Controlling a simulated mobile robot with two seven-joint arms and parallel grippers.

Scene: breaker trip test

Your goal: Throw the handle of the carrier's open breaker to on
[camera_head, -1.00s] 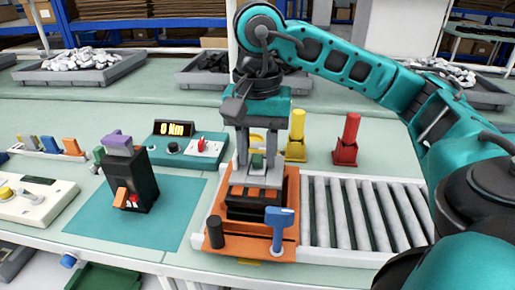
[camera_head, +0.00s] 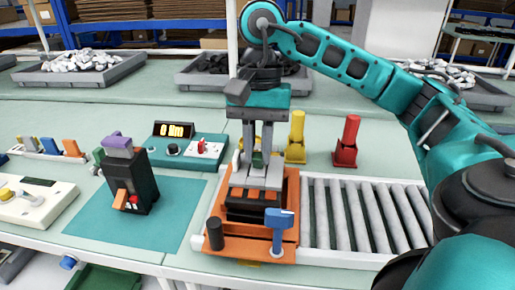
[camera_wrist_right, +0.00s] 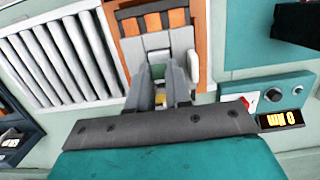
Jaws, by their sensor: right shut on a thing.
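In the right wrist view, green (camera_wrist_right: 178,72) shows by the fingers, over the grey breaker top (camera_wrist_right: 166,40). Whether the handle is up or down I cannot tell. My left gripper is out of view.
A black breaker (camera_head: 143,190) with a purple top stands on a teal mat (camera_head: 110,225). Yellow (camera_head: 297,135) and red (camera_head: 347,142) posts stand behind the rollers (camera_head: 365,215).

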